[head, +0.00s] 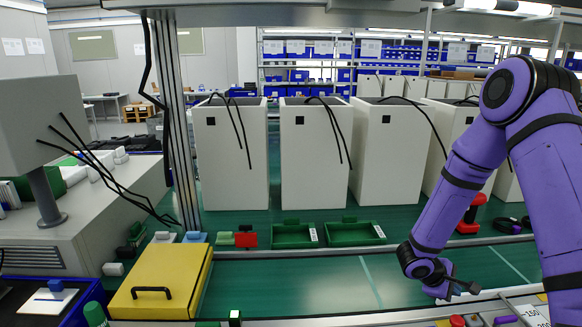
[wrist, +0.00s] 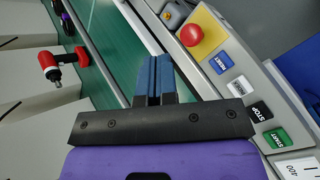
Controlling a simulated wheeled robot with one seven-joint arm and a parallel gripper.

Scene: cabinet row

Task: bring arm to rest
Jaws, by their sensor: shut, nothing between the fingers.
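My purple arm comes in from the right in the head view and bends down to my gripper (head: 462,289), which is low over the green bench near its front rail. In the wrist view my gripper (wrist: 153,62) has its two blue-grey fingers side by side and shut, with nothing between them. The fingers point over the green surface (wrist: 107,55). The fingertips are too small to tell apart in the head view.
A control panel with a red emergency button (wrist: 190,35) and several push buttons lies close right of my fingers in the wrist view. A red power tool (wrist: 62,68) stands left. White cabinets (head: 313,155) line the back; green trays (head: 293,236) and a yellow box (head: 160,280) sit left.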

